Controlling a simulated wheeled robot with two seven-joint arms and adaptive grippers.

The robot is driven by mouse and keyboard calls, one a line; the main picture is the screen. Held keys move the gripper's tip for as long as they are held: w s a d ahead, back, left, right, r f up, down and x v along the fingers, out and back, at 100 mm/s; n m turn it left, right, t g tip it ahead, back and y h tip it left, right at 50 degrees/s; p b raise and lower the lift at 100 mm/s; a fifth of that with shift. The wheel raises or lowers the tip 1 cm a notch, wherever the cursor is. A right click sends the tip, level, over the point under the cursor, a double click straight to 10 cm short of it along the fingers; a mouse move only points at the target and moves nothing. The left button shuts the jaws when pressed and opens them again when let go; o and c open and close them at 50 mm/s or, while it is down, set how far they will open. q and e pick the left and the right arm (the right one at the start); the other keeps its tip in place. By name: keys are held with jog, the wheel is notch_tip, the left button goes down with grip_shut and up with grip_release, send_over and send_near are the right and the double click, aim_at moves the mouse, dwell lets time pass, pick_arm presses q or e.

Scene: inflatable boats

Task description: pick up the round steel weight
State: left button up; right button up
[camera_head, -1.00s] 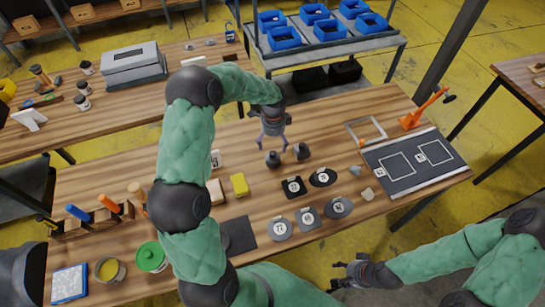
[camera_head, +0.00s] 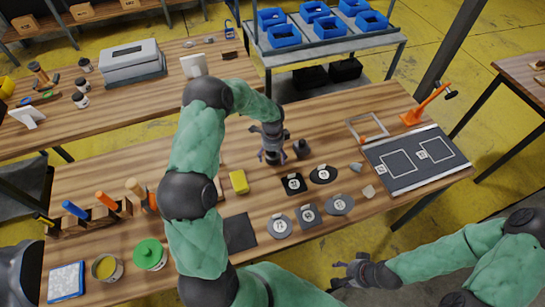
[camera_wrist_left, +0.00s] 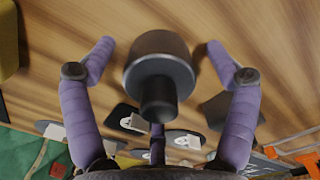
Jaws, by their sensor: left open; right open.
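A dark, round steel weight (camera_wrist_left: 158,65) with a narrower knob shows between the fingers in the left wrist view. My right gripper (camera_head: 350,272) is open and empty, off the table's front edge.
Black and grey labelled patches (camera_head: 308,216) lie in front of the weights. A yellow block (camera_head: 239,182) lies to the left. A dark board with white outlines (camera_head: 417,158) and an orange tool (camera_head: 425,107) are at the right. The wooden table (camera_head: 335,115) is bare behind the weights.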

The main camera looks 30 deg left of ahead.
pick_arm(q)
jog(key=c, duration=1.6)
jog(key=shift+w, duration=0.1)
grip_shut()
jog(key=shift+r, duration=0.15)
